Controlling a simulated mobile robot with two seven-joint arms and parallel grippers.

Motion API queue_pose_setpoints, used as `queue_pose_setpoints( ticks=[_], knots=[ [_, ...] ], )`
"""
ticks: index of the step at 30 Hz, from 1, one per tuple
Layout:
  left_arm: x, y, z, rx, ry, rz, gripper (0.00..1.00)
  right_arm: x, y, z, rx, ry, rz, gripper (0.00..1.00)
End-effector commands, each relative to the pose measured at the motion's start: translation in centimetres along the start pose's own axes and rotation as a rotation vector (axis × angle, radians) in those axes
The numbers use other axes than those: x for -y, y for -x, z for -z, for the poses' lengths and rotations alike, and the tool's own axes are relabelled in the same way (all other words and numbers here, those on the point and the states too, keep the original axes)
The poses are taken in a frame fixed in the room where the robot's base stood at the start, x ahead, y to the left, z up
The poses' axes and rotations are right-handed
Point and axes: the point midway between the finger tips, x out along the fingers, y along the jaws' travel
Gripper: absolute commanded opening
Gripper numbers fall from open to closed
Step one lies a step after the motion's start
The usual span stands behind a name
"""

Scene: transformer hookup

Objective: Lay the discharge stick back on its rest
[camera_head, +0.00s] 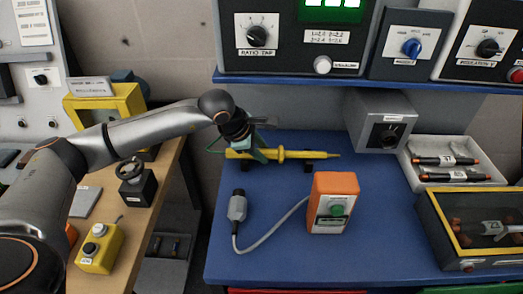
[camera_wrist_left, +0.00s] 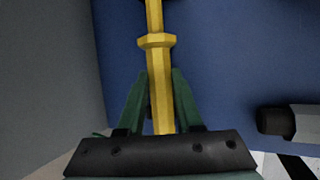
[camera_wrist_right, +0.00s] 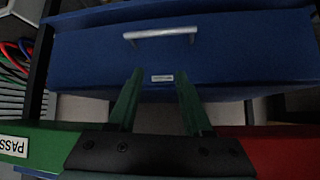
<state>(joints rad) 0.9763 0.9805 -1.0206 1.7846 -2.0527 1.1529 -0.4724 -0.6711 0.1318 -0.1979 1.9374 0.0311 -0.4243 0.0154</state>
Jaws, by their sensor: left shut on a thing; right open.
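The yellow discharge stick (camera_head: 300,154) lies roughly level over the back of the blue bench, its thin tip pointing right. My left gripper (camera_head: 256,150) is shut on its thicker left part. In the left wrist view the stick (camera_wrist_left: 155,42) runs between the green fingers (camera_wrist_left: 160,78), its collar just beyond them. A small black rest support (camera_head: 308,169) shows under the stick; I cannot tell whether the stick touches it. My right gripper (camera_wrist_right: 158,78) is open and empty, facing a blue drawer front (camera_wrist_right: 230,60) in the right wrist view.
An orange box with a green button (camera_head: 334,205) stands in front of the stick, cabled to a grey plug (camera_head: 237,206). A grey box (camera_head: 382,122) and a white tray (camera_head: 462,180) stand to the right. A blue shelf (camera_head: 300,80) with instruments overhangs the back.

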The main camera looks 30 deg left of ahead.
Motion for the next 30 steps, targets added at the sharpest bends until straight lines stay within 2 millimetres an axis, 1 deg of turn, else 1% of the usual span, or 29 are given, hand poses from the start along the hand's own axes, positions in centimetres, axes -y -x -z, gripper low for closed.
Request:
queue_pose_setpoints(
  ticks=[1, 5, 6, 12, 15, 21, 24, 26, 29, 30],
  knots=[
    [-0.1, 0.1, -0.1, 0.002, 0.000, -0.001, 0.00, 0.1, 0.0, 0.3, -0.005, 0.001, 0.001, 0.50],
    [-0.1, 0.1, -0.1, 0.002, 0.000, -0.001, 0.00, 0.1, 0.0, 0.5, -0.009, 0.001, 0.003, 0.50],
    [-0.1, 0.1, -0.1, 0.001, 0.000, -0.001, 0.37, 0.1, 0.0, 0.5, -0.009, 0.001, 0.003, 0.50],
    [0.0, 0.1, -0.1, 0.001, 0.000, -0.001, 0.60, 0.1, -0.1, 0.3, -0.006, 0.001, 0.003, 0.50],
    [0.0, 0.1, -0.1, 0.001, 0.000, -0.001, 0.69, 0.1, -0.1, 0.2, -0.004, 0.001, 0.003, 0.50],
    [0.0, 0.0, 0.0, -0.001, 0.000, 0.001, 0.69, 0.1, -0.1, 0.1, -0.001, 0.002, 0.002, 0.50],
    [0.0, 0.3, 0.0, 0.000, 0.001, 0.000, 0.69, 0.1, -0.1, 0.0, 0.000, 0.002, 0.002, 0.50],
    [-0.1, 0.9, 0.0, 0.000, 0.001, -0.002, 0.69, 0.1, -0.1, 0.0, 0.000, 0.002, 0.002, 0.50],
    [-0.1, 2.5, 0.0, 0.000, 0.000, -0.003, 0.69, 0.0, -0.2, -0.1, 0.000, 0.002, 0.002, 0.50],
    [-0.1, 3.3, 0.1, 0.000, 0.000, -0.004, 0.69, 0.0, -0.2, -0.1, 0.000, 0.002, 0.002, 0.50]
  ],
)
